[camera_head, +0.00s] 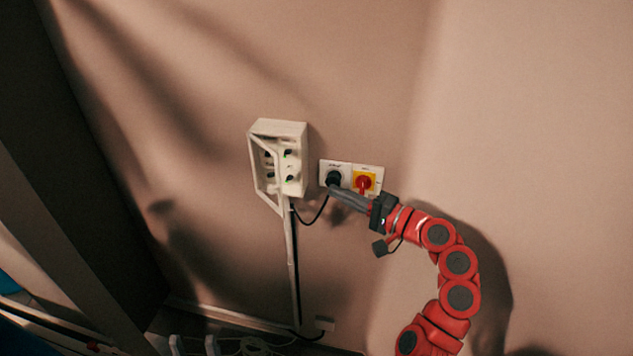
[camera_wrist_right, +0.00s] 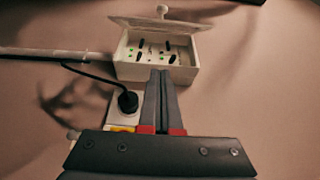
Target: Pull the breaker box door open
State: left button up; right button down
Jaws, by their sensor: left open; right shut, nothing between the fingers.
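The cream breaker box (camera_head: 300,150) is fixed to the wall in the middle of the head view. Its door (camera_head: 253,163) stands swung out from the box at the left, so the switches inside show. In the right wrist view the open box (camera_wrist_right: 185,73) shows dark switches and green lights, and the door (camera_wrist_right: 150,26) stands out beyond it, with a small round knob. My right gripper (camera_head: 332,188) is shut and empty, below and right of the box in the head view. Its fingertips (camera_wrist_right: 160,74) overlap the box's near edge in the wrist view; contact cannot be told. My left gripper is not seen.
A white socket plate with a black plug (camera_head: 334,178) and a yellow plate with a red rotary switch (camera_head: 364,182) sit right of the box, close to my right gripper. A conduit (camera_head: 293,260) runs down from the box. A dark panel stands at the left.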

jog(key=w+a+p, duration=0.2)
jog(key=w+a, duration=0.1)
jog(key=a, duration=0.7)
jog(key=shift+w, duration=0.4)
jog(key=shift+a+f, duration=0.1)
jog(key=shift+a, duration=0.05)
jog(key=shift+s+a+m+t+h+p, duration=0.3)
jog(key=shift+s+t+p, duration=0.1)
jog(key=shift+p, duration=0.3)
